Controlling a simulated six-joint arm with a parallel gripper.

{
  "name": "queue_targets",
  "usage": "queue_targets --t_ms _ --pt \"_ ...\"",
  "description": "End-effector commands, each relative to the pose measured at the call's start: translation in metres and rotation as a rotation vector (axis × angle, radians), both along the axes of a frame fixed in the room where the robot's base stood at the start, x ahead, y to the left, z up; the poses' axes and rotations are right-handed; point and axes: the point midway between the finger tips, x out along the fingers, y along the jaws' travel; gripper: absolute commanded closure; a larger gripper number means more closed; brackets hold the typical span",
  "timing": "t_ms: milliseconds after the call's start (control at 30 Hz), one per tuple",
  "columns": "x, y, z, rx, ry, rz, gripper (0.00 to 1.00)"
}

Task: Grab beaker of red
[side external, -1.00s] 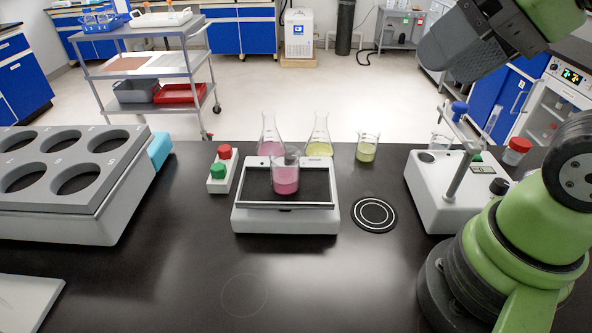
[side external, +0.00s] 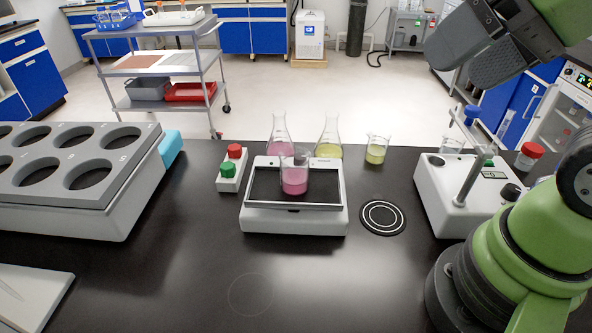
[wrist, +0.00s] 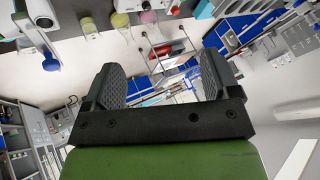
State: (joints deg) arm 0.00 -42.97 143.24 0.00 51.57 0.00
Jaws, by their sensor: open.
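The beaker of red (side external: 294,181), holding pink-red liquid, stands upright on the dark platform of a white device (side external: 293,222) in the middle of the bench, in the side view. My gripper (side external: 454,66) is high at the upper right of that view, well away from the beaker. Its two dark fingers are apart with nothing between them. In the wrist view my gripper (wrist: 160,75) is also open and empty, with the distant room behind it. Small glassware shows at the top of the wrist view, but I cannot tell the beaker there.
A pink flask (side external: 279,137), a yellow flask (side external: 329,138) and a yellow beaker (side external: 376,150) stand behind the device. A button box (side external: 232,171) is left of it. A stirrer with a post (side external: 470,183) stands at right.

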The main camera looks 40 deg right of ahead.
Motion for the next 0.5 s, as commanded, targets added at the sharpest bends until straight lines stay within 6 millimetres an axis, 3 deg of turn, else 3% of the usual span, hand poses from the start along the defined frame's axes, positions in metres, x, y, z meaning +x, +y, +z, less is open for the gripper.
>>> queue_targets --t_ms 267,367,500 --pt "0.004 0.0 0.001 -0.002 0.014 0.004 0.18" --pt "0.017 0.002 0.003 -0.009 0.061 0.016 0.18" --pt "0.053 0.007 0.001 -0.035 0.172 0.045 0.18"
